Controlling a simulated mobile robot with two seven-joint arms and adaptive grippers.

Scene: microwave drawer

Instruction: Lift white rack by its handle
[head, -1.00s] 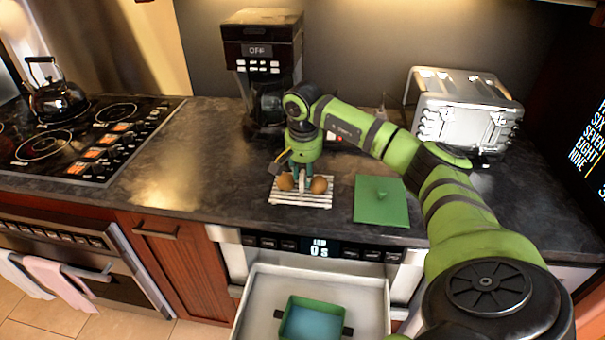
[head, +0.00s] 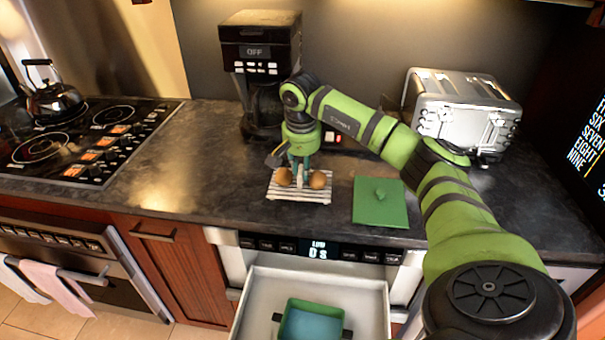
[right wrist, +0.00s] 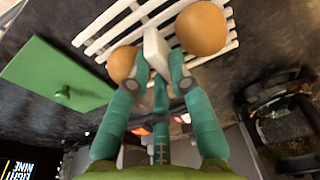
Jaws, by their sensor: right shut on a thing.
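The white slatted rack (head: 285,194) is on the dark counter, near its front edge. Two round brown items (head: 318,180) sit on it, one on each side of its white upright handle (right wrist: 155,50). My right gripper (head: 300,168) points down over the rack's middle. In the right wrist view its teal fingers (right wrist: 162,72) are shut on the handle, between the brown items. I cannot tell whether the rack is clear of the counter. My left gripper is not in view.
A green lid (head: 380,212) lies right of the rack. Below, an open microwave drawer (head: 262,290) holds a green dish (head: 310,322). A coffee maker (head: 262,60) stands behind, a silver toaster (head: 465,115) at the right, and a stove with a kettle (head: 52,98) at the left.

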